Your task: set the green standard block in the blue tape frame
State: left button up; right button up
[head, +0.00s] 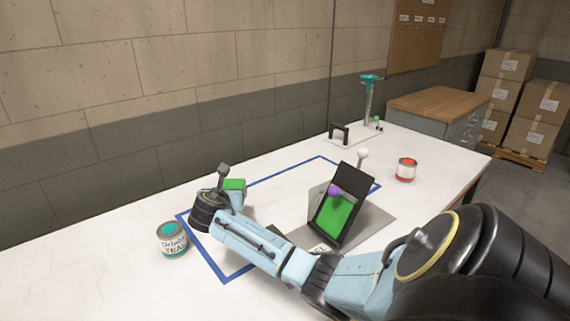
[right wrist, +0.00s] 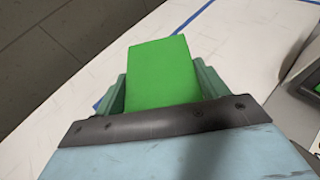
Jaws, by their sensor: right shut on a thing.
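The green standard block (head: 234,184) is at the far left end of my right arm in the head view. My right gripper (head: 237,189) is shut on it. In the right wrist view the block (right wrist: 160,73) sits between the two pale green fingers. The blue tape frame (head: 203,250) is a large outline on the white table. The gripper and block appear over its left back part, and my arm hides some of the tape. A piece of the tape also shows in the right wrist view (right wrist: 193,17). I cannot tell the block's height above the table. My left gripper is not in view.
A tilted black device with a green panel (head: 335,218) and purple knob stands on a grey base at the frame's right. A teal-topped can (head: 172,240) stands left, and a red-topped can (head: 405,169) right. A stand (head: 368,98) is at the back.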

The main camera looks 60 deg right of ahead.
jog(key=shift+d+f+m+g+h, duration=0.35)
jog(key=shift+d+f, duration=0.45)
jog(key=shift+f, duration=0.3)
notch_tip(320, 180, down, 6)
jog(key=shift+d+r+b, duration=0.1)
jog(key=shift+r+b, duration=0.1)
jog(key=shift+b, duration=0.85)
jog(key=shift+f, duration=0.25)
jog(key=shift+f+b, duration=0.65)
jog(key=shift+f, duration=1.15)
jog(key=shift+f, duration=0.1)
jog(key=o, duration=1)
jog(key=shift+f, duration=0.1)
